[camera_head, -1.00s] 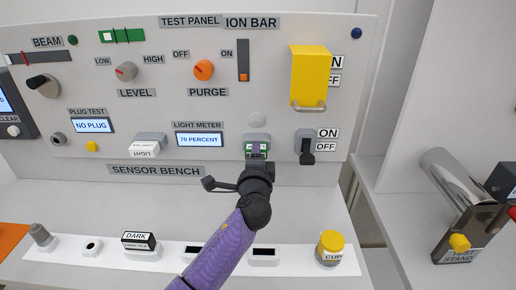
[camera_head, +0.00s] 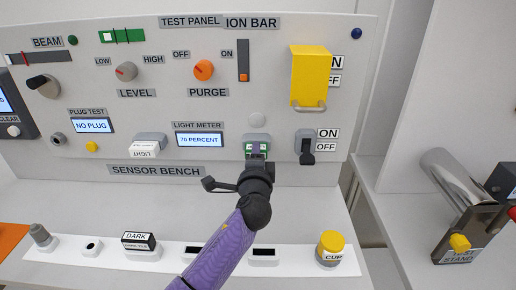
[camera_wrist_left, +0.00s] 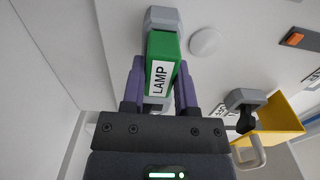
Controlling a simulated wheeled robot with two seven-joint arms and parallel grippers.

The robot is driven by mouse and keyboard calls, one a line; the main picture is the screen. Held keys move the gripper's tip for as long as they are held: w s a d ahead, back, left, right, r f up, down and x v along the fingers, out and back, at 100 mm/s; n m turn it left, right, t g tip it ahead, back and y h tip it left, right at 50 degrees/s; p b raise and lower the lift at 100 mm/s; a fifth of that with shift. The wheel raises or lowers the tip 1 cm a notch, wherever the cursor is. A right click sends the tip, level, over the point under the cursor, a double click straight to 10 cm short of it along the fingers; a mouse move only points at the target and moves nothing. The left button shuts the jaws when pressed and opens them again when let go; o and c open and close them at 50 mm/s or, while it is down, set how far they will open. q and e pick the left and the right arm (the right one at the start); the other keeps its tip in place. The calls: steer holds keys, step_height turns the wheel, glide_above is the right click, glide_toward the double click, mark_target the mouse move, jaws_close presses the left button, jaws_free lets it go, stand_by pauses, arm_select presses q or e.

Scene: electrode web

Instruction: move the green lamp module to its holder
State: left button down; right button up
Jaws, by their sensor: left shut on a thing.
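The green lamp module (camera_wrist_left: 161,62), labelled LAMP, is between the two purple fingers of my left gripper (camera_wrist_left: 159,88) in the left wrist view. My left gripper is shut on it. The module sits at a grey holder (camera_wrist_left: 162,18) on the test panel. In the head view the module (camera_head: 256,147) shows as a small green piece below a grey holder (camera_head: 257,138), right of the light meter, with my left gripper (camera_head: 256,155) in front of it. I cannot tell how deep it sits in the holder. My right gripper is not in view.
A white LIGHT module (camera_head: 143,149) sits in a holder left of the light meter display (camera_head: 199,140), which reads 70 PERCENT. A black switch (camera_head: 307,148) and a yellow cover (camera_head: 310,76) are close on the right. A white strip (camera_head: 75,262) below carries the DARK block (camera_head: 138,241) and a yellow-topped cup (camera_head: 331,246).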

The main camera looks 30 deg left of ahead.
arm_select(q)
steer(key=shift+s+d+p, duration=0.3)
steer(key=shift+s+d, duration=0.05)
steer(key=shift+s, duration=0.2)
stand_by(0.6)
steer(key=p+v, duration=0.1)
steer(key=v, duration=0.2)
steer(key=shift+s+d, duration=0.2)
steer(key=shift+s, duration=0.15)
